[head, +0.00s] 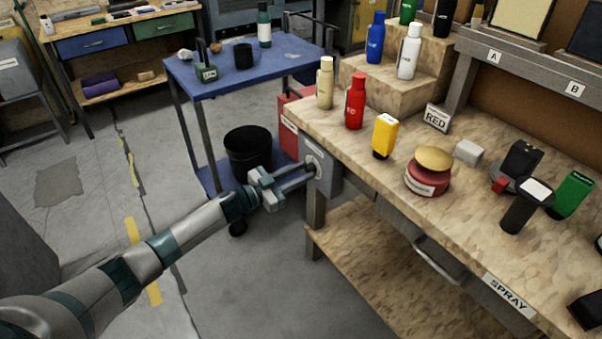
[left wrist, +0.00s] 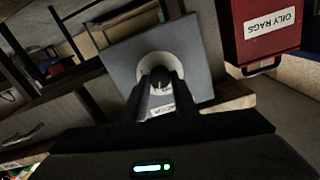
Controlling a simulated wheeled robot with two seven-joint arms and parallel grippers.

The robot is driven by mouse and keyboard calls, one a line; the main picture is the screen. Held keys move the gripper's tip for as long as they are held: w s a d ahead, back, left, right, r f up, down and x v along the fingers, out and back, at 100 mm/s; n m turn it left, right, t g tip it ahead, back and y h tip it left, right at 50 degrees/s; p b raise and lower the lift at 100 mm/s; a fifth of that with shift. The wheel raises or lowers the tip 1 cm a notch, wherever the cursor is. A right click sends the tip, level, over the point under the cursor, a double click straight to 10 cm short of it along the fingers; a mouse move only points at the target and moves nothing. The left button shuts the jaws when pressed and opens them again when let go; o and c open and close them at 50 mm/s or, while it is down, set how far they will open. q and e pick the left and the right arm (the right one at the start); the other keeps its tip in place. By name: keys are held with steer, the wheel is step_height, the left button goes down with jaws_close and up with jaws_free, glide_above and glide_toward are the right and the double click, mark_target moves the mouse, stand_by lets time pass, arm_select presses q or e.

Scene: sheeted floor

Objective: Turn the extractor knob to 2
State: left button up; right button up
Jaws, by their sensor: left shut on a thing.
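The extractor control box (head: 326,182) is a grey box on the left end of the wooden workbench. In the left wrist view its grey face plate (left wrist: 195,65) carries a round pale dial (left wrist: 148,62) with a dark knob (left wrist: 160,77) at its middle. My left gripper (head: 312,170) reaches the box from the left. In the left wrist view its two fingers (left wrist: 160,88) are closed around the knob. The dial's marks are too small to read, and the fingers hide part of it. My right gripper is not in view.
A red OILY RAGS bin (left wrist: 265,30) stands beside the box. A blue cart (head: 215,75) and a black bucket (head: 248,148) stand behind my left arm.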

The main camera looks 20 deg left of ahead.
arm_select(q)
steer(key=shift+m, duration=1)
steer(key=m, duration=0.2)
steer(key=shift+m+b, duration=0.3)
steer(key=shift+m, duration=1)
steer(key=shift+m+b, duration=0.8)
steer(key=shift+m, duration=1.4)
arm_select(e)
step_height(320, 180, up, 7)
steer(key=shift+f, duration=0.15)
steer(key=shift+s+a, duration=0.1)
arm_select(q)
steer(key=o, duration=1.1)
steer(key=shift+s, duration=0.1)
steer(key=shift+c, duration=0.2)
